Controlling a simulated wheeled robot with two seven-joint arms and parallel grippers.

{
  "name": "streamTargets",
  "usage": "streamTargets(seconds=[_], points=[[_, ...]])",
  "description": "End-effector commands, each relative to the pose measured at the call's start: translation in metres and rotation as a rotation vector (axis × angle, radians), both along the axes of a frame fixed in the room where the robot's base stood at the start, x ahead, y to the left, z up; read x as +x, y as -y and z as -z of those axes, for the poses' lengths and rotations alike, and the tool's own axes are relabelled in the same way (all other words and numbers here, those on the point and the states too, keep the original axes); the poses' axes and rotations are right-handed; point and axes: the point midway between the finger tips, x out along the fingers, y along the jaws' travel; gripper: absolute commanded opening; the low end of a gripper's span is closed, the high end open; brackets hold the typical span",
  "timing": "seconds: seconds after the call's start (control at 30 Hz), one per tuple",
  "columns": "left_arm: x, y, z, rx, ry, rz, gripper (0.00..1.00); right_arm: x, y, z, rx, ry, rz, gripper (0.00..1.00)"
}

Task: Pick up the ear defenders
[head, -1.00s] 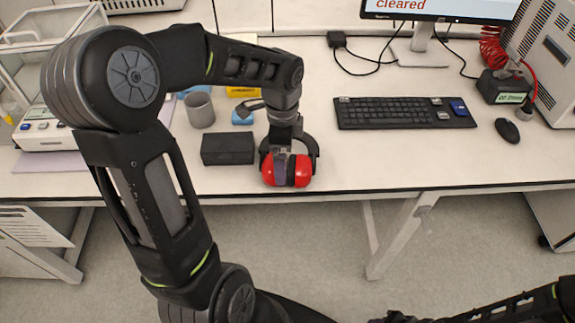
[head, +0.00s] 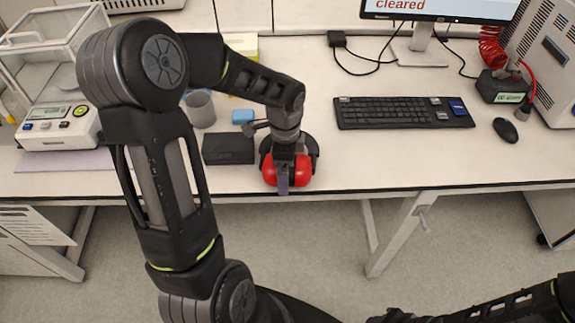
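The red ear defenders (head: 301,171) lie near the front edge of the bench, with their dark headband (head: 313,150) arching behind the two red cups. My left gripper (head: 283,186) reaches down over them from behind. Its fingers are at the middle, between the cups, and one greyish-purple finger shows in front of the red. The gripper hides the centre of the ear defenders. I cannot tell whether the fingers are open or closed on them. Part of my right arm shows at the bottom right, but no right fingers can be made out.
A black box (head: 228,148) stands just left of the ear defenders, with a grey cup (head: 200,109) and a blue item (head: 242,116) behind. A keyboard (head: 393,113) and mouse (head: 506,130) lie to the right. A balance (head: 57,127) stands at left.

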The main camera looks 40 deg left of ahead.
Motion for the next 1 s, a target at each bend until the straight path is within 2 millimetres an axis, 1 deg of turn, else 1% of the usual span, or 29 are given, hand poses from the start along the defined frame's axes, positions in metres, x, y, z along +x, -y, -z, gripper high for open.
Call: streamTargets(seconds=[0.23, 1.0], points=[[0.0001, -0.0001, -0.0003, 0.000, 0.000, 0.000, 1.00, 0.0001, 0.0000, -0.0001, 0.000, 0.000, 0.000, 0.36], [0.0001, -0.0001, -0.0003, 0.000, 0.000, 0.000, 0.37, 0.0001, 0.0000, -0.0001, 0.000, 0.000, 0.000, 0.36]])
